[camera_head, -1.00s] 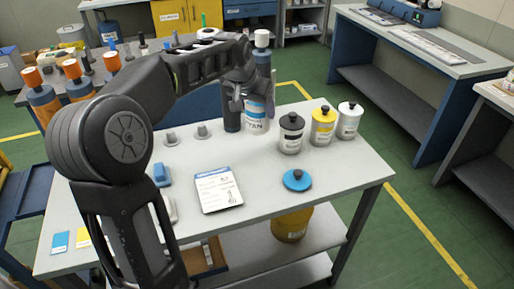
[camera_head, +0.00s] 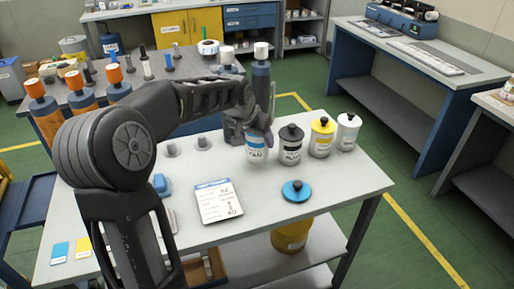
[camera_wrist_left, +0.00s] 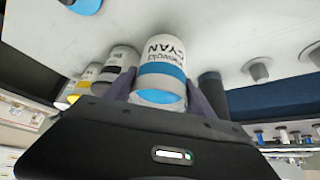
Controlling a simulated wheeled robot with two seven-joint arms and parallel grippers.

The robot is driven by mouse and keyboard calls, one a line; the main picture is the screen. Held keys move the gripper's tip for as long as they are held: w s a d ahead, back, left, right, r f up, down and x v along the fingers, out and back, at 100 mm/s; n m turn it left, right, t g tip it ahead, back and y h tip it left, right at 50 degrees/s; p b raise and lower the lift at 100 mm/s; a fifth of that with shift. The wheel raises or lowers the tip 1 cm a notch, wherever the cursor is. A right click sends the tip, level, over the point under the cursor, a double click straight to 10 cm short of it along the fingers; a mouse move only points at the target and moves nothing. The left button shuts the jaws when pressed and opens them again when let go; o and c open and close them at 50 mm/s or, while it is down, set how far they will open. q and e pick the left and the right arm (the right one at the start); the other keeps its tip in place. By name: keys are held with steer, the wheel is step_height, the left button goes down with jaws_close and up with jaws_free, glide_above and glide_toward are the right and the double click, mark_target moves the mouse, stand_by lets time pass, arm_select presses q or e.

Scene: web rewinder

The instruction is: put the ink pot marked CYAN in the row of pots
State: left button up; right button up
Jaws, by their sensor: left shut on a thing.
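The CYAN ink pot (camera_head: 256,148), white with a blue band, is in my left gripper (camera_head: 248,132), at the left end of the row beside the black pot (camera_head: 290,148). In the left wrist view the pot (camera_wrist_left: 162,72) stands between the two fingers of the left gripper (camera_wrist_left: 160,95), its lettering upside down. The yellow pot (camera_head: 321,139) and the white pot (camera_head: 347,133) continue the row to the right. A narrow gap shows between the CYAN and black pots. I cannot tell whether the CYAN pot's base touches the table. My right gripper is out of view.
The grey table (camera_head: 340,185) also holds a blue lid (camera_head: 297,191), a printed card (camera_head: 218,202) and two small grey knobs (camera_head: 203,142) left of the CYAN pot. Orange-capped bottles (camera_head: 82,95) stand on the bench behind. The table's right front is clear.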

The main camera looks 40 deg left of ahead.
mark_target(257, 148)
arm_select(q)
steer(key=shift+f, duration=1.85)
steer(key=shift+f, duration=0.2)
steer(key=o, duration=1.8)
steer(key=shift+r, duration=0.15)
steer(key=shift+r, duration=0.15)
steer(key=v, duration=1.1)
steer(key=shift+s+d+r, duration=0.1)
steer(key=shift+s+r, duration=0.1)
steer(key=shift+r, duration=0.15)
